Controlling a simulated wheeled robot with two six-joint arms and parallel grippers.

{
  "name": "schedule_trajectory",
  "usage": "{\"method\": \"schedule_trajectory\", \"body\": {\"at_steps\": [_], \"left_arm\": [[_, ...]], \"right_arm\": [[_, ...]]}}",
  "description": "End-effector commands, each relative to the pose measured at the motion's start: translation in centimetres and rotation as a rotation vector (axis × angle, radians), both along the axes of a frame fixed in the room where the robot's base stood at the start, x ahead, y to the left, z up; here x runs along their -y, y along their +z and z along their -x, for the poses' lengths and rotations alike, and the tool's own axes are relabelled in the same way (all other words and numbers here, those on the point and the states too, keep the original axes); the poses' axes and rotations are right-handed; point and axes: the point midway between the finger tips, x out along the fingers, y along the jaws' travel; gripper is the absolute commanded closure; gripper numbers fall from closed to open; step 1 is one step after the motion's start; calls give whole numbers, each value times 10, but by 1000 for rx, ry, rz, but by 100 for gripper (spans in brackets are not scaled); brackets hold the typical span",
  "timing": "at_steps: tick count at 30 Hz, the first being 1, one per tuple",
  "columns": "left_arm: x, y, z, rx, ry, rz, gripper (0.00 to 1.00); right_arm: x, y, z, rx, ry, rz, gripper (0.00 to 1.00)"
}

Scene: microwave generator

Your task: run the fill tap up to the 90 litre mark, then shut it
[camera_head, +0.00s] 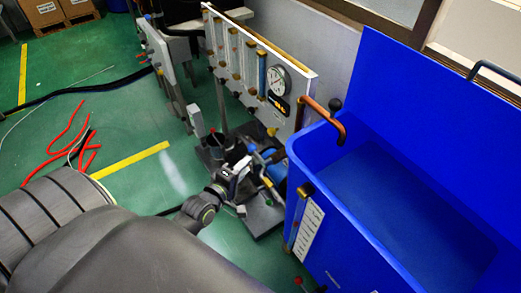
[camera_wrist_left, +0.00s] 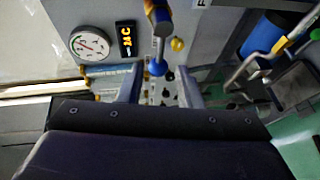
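The blue tank (camera_head: 380,225) stands open at the right, with a copper spout (camera_head: 325,118) bent over its rim. A white scale strip (camera_head: 308,228) is on its front; its marks are too small to read, and I cannot tell the water level inside. In the left wrist view a tap with a blue handle (camera_wrist_left: 157,67) hangs from a brown pipe. My left gripper (camera_wrist_left: 160,90) is open, its two fingers apart on either side of the handle, with no clear contact. In the head view this gripper (camera_head: 240,176) is low, left of the tank. My right gripper is not in view.
A panel (camera_head: 240,70) with tubes and a round dial (camera_head: 278,80) stands behind the gripper; the dial also shows in the left wrist view (camera_wrist_left: 90,43). A blue cylinder (camera_wrist_left: 262,38) is nearby. Red hoses (camera_head: 70,140) lie on the green floor at left.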

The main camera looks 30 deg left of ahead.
Motion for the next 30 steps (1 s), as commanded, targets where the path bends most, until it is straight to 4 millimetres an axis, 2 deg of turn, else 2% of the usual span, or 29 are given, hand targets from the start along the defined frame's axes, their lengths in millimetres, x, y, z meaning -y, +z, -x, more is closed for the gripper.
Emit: {"method": "schedule_trajectory", "body": {"at_steps": [1, 9, 15, 20, 28, 30], "left_arm": [[0, -1, -11, 2, 0, -1, 68], [0, -11, -61, 2, -1, -2, 68], [-1, -16, -85, 1, 0, 0, 68], [-1, -17, -93, 0, 0, 0, 68], [-1, -17, -94, 0, 0, -1, 68], [-1, -17, -94, 0, 0, -1, 76]], "right_arm": [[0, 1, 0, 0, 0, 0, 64], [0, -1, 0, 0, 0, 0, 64], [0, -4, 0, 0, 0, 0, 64], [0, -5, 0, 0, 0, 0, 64], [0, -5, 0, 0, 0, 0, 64], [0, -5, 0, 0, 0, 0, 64]]}}
